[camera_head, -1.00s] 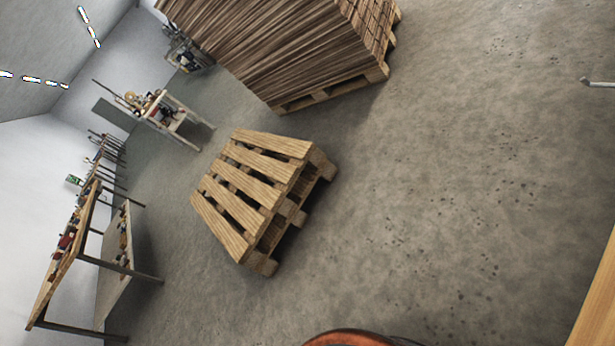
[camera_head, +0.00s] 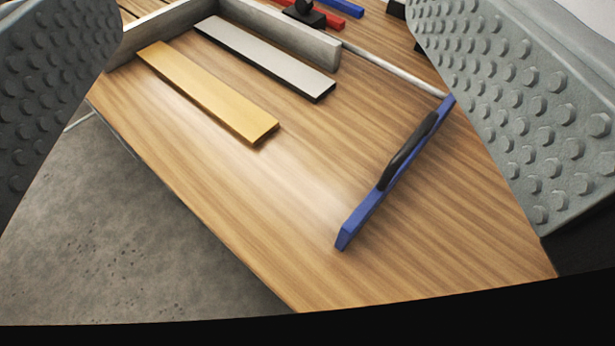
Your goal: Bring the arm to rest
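My gripper (camera_head: 285,125) shows as two grey studded finger pads, one at the left edge and one at the right edge of the view. The pads are wide apart and nothing is between them at the fingers themselves. Beyond them lies a wooden table (camera_head: 230,185) seen from above at a slant. The rest of my arm is not visible, apart from a dark curved edge along the bottom of the picture.
On the table lie a yellow plank (camera_head: 205,92), a grey strip (camera_head: 265,58) and a blue bar with a black handle (camera_head: 395,175). A grey raised edge (camera_head: 285,30) and red (camera_head: 325,20) and blue (camera_head: 345,7) pieces are behind. Concrete floor (camera_head: 130,240) is at lower left.

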